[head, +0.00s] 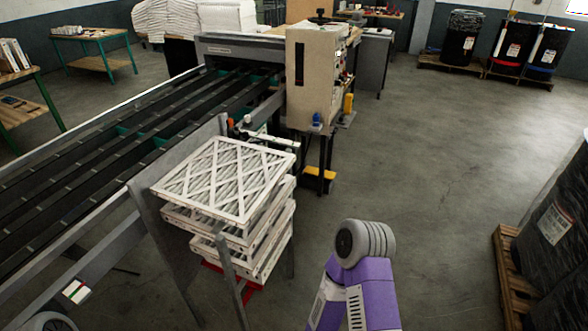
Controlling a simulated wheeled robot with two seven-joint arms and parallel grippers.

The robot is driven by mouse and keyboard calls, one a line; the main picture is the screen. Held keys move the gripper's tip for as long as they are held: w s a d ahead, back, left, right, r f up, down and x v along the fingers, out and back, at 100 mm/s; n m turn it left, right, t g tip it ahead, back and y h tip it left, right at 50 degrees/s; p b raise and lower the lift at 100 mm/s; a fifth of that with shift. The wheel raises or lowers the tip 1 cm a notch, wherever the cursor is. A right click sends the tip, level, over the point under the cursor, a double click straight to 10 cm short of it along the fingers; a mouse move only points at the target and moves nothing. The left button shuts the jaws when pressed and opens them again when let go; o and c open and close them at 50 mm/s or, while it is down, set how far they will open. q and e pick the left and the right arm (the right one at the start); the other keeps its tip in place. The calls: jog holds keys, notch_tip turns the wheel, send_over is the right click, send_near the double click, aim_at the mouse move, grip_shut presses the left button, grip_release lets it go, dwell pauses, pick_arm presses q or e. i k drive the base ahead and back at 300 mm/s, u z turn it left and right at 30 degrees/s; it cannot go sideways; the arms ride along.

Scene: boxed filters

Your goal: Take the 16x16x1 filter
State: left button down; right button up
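Several white-framed square filters with a diagonal lattice face lie stacked in the middle of the head view. The top filter (226,178) lies flat with its lattice up. The filters below (262,238) are turned and offset from each other, with mostly their edges showing. I cannot read a size on any of them. My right arm shows as a purple link with a grey rounded joint, to the right of the stack and apart from it in the picture; its gripper is not visible. A grey piece at the bottom left edge may be my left arm; no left gripper shows.
The stack stands on a metal stand (232,287) beside a long conveyor (130,150) on the left. A beige machine cabinet (313,85) stands behind it. Wrapped drums on a pallet (507,280) are at the right edge. The floor between is clear.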

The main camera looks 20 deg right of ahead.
aim_at(228, 180)
jog(key=z, duration=0.25)
jog(key=k, duration=0.65)
jog(key=z, duration=0.95)
jog(key=i, duration=0.9)
jog(key=z, duration=0.6)
jog(key=i, duration=1.15)
jog(key=u, duration=1.25)
jog(key=i, duration=0.4)
jog(key=u, duration=0.35)
